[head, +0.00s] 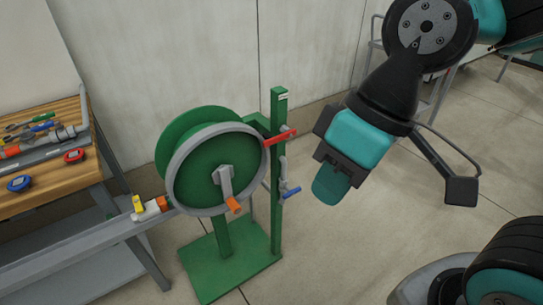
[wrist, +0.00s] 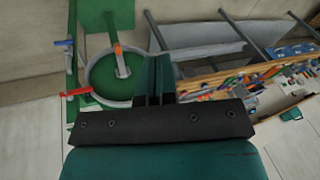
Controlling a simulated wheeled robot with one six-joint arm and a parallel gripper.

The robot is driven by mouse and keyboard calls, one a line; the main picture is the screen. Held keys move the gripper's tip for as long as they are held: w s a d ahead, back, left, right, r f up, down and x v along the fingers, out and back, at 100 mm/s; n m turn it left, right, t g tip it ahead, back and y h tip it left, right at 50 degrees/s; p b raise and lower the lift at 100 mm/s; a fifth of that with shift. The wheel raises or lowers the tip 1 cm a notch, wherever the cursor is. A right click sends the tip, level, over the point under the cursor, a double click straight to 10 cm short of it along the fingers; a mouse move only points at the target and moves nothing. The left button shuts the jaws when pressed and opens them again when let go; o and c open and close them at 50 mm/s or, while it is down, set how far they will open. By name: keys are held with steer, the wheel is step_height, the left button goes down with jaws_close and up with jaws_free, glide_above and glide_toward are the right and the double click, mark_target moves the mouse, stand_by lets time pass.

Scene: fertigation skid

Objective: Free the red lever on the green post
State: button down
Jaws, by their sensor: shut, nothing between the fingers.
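The red lever (head: 280,137) sticks out sideways from the green post (head: 277,105), beside the rim of a green reel. It tilts slightly up to the right. In the wrist view the red lever (wrist: 78,92) lies to the left of my fingers. My gripper (head: 330,186) is shut and empty, to the right of the post and apart from it. Its fingers also show in the wrist view (wrist: 153,80), where they cover part of the reel's surroundings. What holds the lever at the post is too small to tell.
The reel (head: 203,170) has a grey rim and a crank with an orange handle (head: 233,205). A blue lever (head: 291,193) sits lower on the post.

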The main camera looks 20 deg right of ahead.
steer(key=w+d+f+n+t+h+b, duration=0.1)
steer(key=w+d+f+n+t+b, duration=0.2)
steer(key=w+f+n+t+b, duration=1.15)
steer(key=w+d+f+n+t+h+b, duration=0.1)
steer(key=w+d+f+n+t+b, duration=0.3)
steer(key=w+f+b, duration=2)
steer(key=s+a+n+t+y+b, duration=0.2)
steer(key=s+n+t+y+b, duration=0.4)
steer(key=n+b, duration=0.8)
steer(key=t+b, duration=0.1)
steer(key=b, duration=0.7)
steer(key=shift+s+f, duration=0.35)
steer(key=shift+s, duration=0.05)
